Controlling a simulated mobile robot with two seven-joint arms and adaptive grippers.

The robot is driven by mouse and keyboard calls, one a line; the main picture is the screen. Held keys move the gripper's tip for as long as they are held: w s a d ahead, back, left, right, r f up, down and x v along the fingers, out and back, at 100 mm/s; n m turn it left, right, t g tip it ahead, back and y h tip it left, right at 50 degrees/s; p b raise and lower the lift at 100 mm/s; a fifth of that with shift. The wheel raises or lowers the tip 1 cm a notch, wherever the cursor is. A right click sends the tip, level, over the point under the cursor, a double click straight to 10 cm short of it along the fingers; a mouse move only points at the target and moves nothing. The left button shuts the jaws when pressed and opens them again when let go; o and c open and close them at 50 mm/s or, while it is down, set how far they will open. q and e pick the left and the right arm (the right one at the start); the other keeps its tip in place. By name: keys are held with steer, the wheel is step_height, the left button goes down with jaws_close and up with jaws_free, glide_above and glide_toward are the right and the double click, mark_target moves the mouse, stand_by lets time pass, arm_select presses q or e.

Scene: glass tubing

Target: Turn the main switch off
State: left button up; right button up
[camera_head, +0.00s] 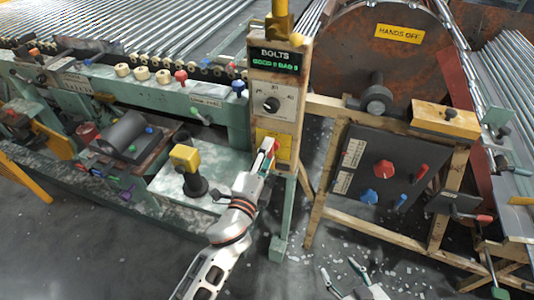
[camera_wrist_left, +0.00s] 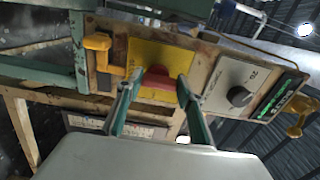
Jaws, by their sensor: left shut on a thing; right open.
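The main switch is a red knob (camera_wrist_left: 158,77) on a yellow plate (camera_wrist_left: 160,55), seen in the left wrist view. The yellow plate also shows on the control post in the head view (camera_head: 283,150). My left gripper (camera_wrist_left: 157,88) has its two green fingers on either side of the red knob and is shut on it. In the head view my left gripper (camera_head: 266,156) reaches the post from below and partly hides the switch. My right gripper (camera_head: 339,268) is open and empty near the bottom edge, over the floor.
Above the switch are a dial (camera_head: 271,104) and a green-lit BOLTS display (camera_head: 274,62). A dark panel (camera_head: 350,190) with red and blue knobs stands to the right in a wooden frame. A black stalk with a yellow head (camera_head: 186,158) stands left of my left arm.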

arm_select(q)
steer(key=o, duration=1.1)
steer(key=v, duration=1.2)
steer(key=s+a+f+n+g+y, duration=0.1)
steer(key=s+a+f+n+g, duration=0.2)
steer(key=s+a+f+n, duration=0.3)
steer(key=s+a+f+n+g+y+p, duration=0.1)
steer(key=s+a+f+n, duration=0.6)
steer(key=f, duration=0.8)
steer(key=a+n+g+y, duration=0.1)
steer(key=a+n+g, duration=0.1)
steer(key=n, duration=0.2)
steer(key=shift+s+a+g, duration=0.35)
steer(key=shift+a+g, duration=0.05)
